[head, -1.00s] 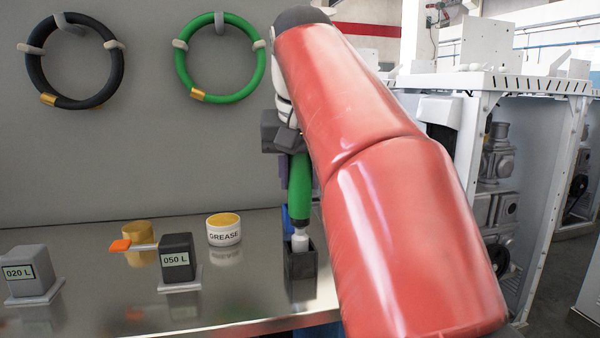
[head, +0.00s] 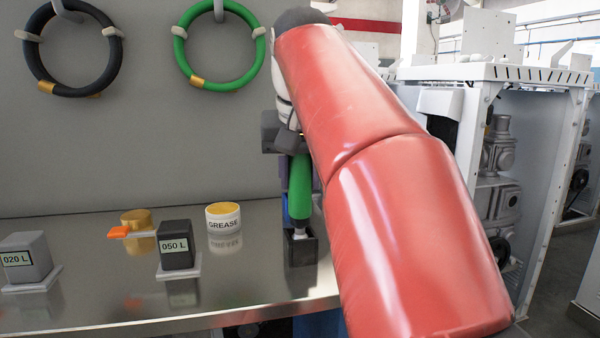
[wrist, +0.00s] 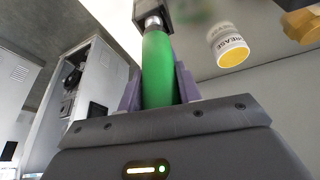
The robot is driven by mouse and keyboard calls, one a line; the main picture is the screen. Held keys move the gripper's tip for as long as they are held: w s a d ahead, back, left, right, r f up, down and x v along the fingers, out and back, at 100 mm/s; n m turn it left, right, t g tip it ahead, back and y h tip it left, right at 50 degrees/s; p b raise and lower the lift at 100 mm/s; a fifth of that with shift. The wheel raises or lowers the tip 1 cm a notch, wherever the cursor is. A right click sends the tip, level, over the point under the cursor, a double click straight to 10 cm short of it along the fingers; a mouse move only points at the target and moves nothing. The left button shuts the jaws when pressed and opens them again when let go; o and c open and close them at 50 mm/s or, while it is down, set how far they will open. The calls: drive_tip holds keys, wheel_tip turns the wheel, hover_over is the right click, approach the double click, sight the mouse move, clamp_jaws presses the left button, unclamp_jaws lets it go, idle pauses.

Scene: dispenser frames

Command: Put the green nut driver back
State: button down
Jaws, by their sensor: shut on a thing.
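The green nut driver (head: 300,188) hangs upright, handle up, in my gripper (head: 290,150). In the wrist view the purple fingers of my gripper (wrist: 158,92) are shut on both sides of the green handle (wrist: 157,65). A dark square holder (head: 301,250) stands on the metal bench below it. The driver's metal end reaches into the holder's open top, and its lowest part is hidden inside. In the wrist view the dark holder (wrist: 152,10) shows at the end of the shank. I cannot tell whether the driver touches the bottom.
A grease tub (head: 223,217), a black 050 L block (head: 175,245), a brass piece with an orange tab (head: 138,224) and a grey 020 L block (head: 26,258) stand on the bench (head: 110,300). Black (head: 72,93) and green (head: 217,82) hoses hang behind. White machine cabinets (head: 490,75) stand right.

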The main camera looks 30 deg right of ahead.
drive_tip(key=shift+f+b, duration=0.45)
drive_tip(key=shift+f, duration=0.2)
drive_tip(key=c, duration=0.9)
unclamp_jaws()
drive_tip(key=p+v, duration=0.3)
drive_tip(key=v, duration=0.4)
drive_tip(key=shift+s+r, duration=0.15)
drive_tip(key=shift+r, duration=0.2)
